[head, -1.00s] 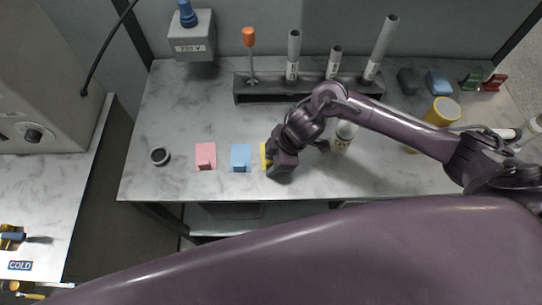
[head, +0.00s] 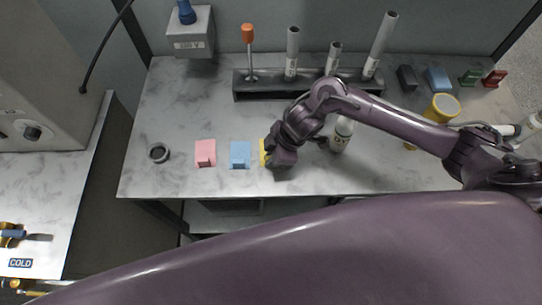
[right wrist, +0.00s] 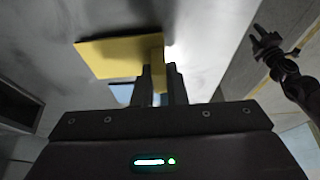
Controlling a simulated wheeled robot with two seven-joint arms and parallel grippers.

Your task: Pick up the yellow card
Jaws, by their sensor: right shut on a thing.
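The yellow card (head: 263,152) is near the front of the marble bench, partly hidden by my right gripper (head: 275,163). In the right wrist view, the card (right wrist: 110,56) is a flat yellow plate with an upright yellow tab. The fingers of my right gripper (right wrist: 159,85) are shut on that tab from both sides. I cannot tell whether the card is clear of the bench. My left gripper (right wrist: 262,36) shows small at the upper right of the right wrist view, with its fingers apart. It is not seen in the head view.
A blue card (head: 240,155) and a pink card (head: 205,153) stand just left of the yellow one. A dark rack (head: 308,88) with tools is behind. A white bottle (head: 342,135) stands near my right forearm.

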